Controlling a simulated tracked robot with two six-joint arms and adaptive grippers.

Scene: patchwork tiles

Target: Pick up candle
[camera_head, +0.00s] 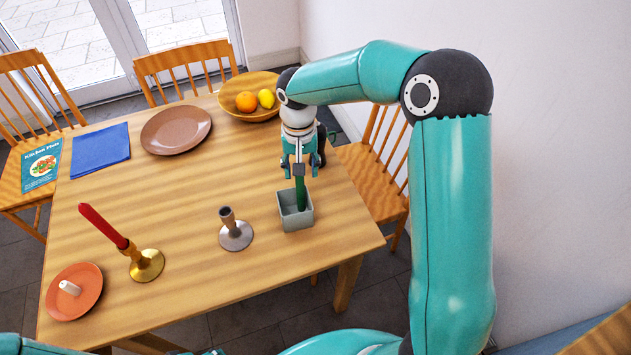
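A green candle (301,195) stands roughly upright in a small grey-green box (297,220) near the table's right edge. My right gripper (301,171) points down over the box, with its fingers spread on either side of the candle's upper end. The fingers look apart from the candle. A red candle (103,226) leans in a brass holder (146,266) at the left. A short white candle (70,288) lies on an orange plate (75,305). A grey candle holder (235,236) with a dark cup stands empty left of the box. My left gripper is out of view.
A brown plate (176,129), a blue cloth (101,151) and a wooden bowl (250,111) with an orange and a lemon lie toward the far side of the table. Chairs stand around it. The table's middle is clear.

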